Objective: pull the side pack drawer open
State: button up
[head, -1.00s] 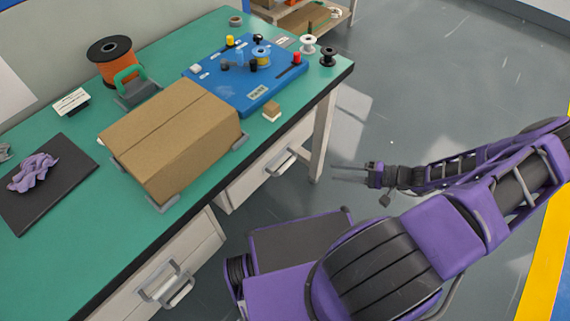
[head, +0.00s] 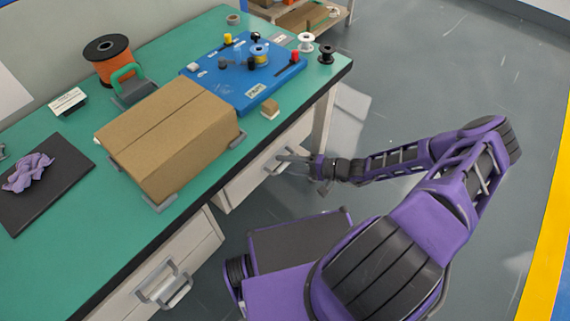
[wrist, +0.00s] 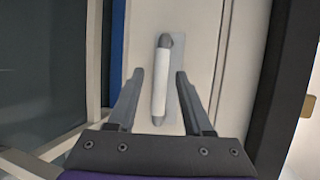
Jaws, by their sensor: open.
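The white drawer (head: 238,190) under the far right part of the bench looks shut. Its handle (wrist: 161,85), a pale bar with grey ends, stands upright in the wrist view. My gripper (wrist: 159,75) is open, with one dark finger on each side of the bar. The fingers are not closed on it, and contact cannot be told. A second white drawer (head: 150,277) with a grey handle is nearer, at the lower left, and also looks shut.
The green bench (head: 60,245) carries a cardboard box (head: 165,130), a blue board (head: 240,90), an orange spool (head: 112,65) and a dark mat (head: 75,165) with a purple cloth. The grey floor (head: 440,70) is clear.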

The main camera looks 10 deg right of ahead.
jog(key=shift+w+a, duration=0.15)
jog(key=shift+a, duration=0.1)
grip_shut()
dwell(1.4)
